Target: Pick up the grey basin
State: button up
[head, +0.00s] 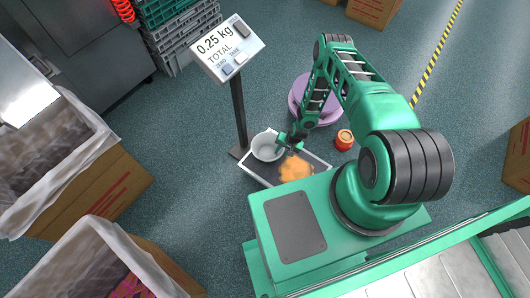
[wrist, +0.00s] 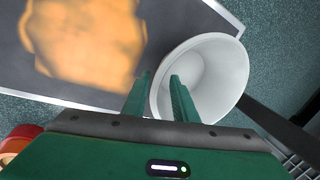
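The grey basin (head: 268,147) is a pale, round, open bowl at the left end of the scale's tray in the head view. In the wrist view the basin (wrist: 228,62) is right of centre and looks empty. My gripper (head: 291,145) is at the basin's right side. In the wrist view my gripper (wrist: 160,78) has its two fingers apart. The right finger overlaps the basin's opening and the left finger is outside its wall, so the near rim lies between them. Whether either finger touches the wall cannot be told.
The tray (head: 254,175) also holds an orange heap (head: 295,168). The scale's display (head: 227,48) on a post reads 0.25 kg. A purple round object (head: 299,92) and a red-orange round container (head: 344,139) are on the floor nearby. Lined cartons (head: 100,190) stand left.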

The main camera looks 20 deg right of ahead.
jog(key=x, duration=0.5)
jog(key=shift+r, duration=0.1)
